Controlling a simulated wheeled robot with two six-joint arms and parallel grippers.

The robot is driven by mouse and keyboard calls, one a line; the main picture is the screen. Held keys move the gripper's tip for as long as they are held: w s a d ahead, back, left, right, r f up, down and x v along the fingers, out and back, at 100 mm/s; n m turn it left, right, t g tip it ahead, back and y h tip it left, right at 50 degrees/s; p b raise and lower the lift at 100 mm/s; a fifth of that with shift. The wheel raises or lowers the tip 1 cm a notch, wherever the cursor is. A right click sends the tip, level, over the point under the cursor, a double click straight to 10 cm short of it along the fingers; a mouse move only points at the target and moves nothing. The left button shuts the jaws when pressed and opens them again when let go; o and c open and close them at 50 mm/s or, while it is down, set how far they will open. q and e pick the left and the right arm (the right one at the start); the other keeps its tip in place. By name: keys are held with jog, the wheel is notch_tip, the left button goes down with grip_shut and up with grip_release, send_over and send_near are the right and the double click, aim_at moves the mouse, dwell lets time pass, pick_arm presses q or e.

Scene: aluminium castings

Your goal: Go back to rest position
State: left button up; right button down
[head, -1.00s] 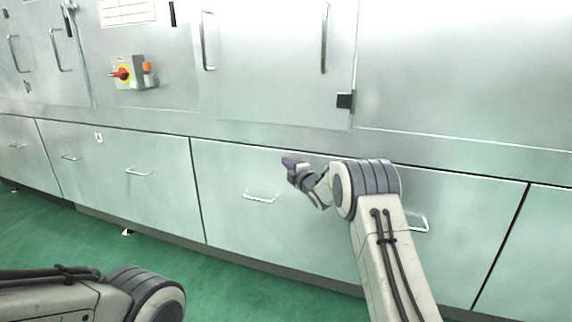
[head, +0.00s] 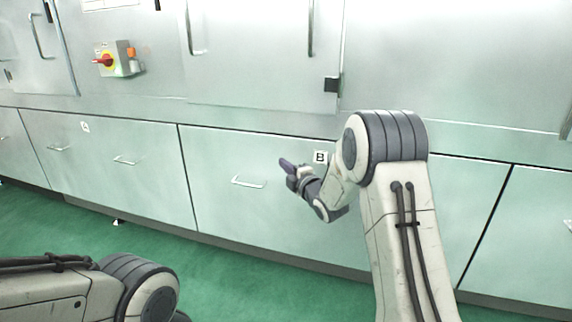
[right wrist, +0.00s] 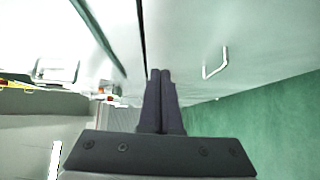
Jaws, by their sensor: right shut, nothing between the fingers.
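My right gripper (head: 287,165) is in front of the grey metal cabinet (head: 225,215), its tip pointing up and left beside the label B. In the right wrist view its two dark fingers (right wrist: 161,75) are together with nothing between them. A drawer handle (right wrist: 215,64) shows to the right of the fingers there, apart from them. My left arm comes in at the lower left of the head view, but its gripper is out of view.
The cabinet's lower fronts carry thin handles (head: 248,183). A red and yellow switch box (head: 116,59) is on the upper panel. A black latch (head: 331,85) sits on a door edge. Open green floor (head: 60,225) lies in front of the cabinet.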

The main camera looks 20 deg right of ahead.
jog(key=s+a+f+m+g+h, duration=0.15)
jog(key=s+a+m+g, duration=0.3)
jog(key=s+a, duration=0.45)
jog(key=s+a+f+m+g+y, duration=0.15)
jog(key=s+a+m+g, duration=0.3)
jog(key=s+a, duration=0.55)
jog(key=s+d+f+m+g+h, duration=0.1)
jog(key=s+g, duration=0.2)
jog(key=s, duration=0.7)
jog(key=s+d+f+m+g+h+p, duration=0.1)
jog(key=s+m+g, duration=0.15)
jog(key=s, duration=0.75)
jog(key=s+d+f+m+g+h, duration=0.1)
jog(key=s+g, duration=0.2)
jog(key=s, duration=0.7)
notch_tip(320, 180, up, 38)
jog(key=p, duration=3.8)
jog(key=shift+a+r, duration=0.2)
jog(key=shift+r, duration=0.05)
jog(key=shift+w+n, duration=0.1)
jog(key=shift+n, duration=0.15)
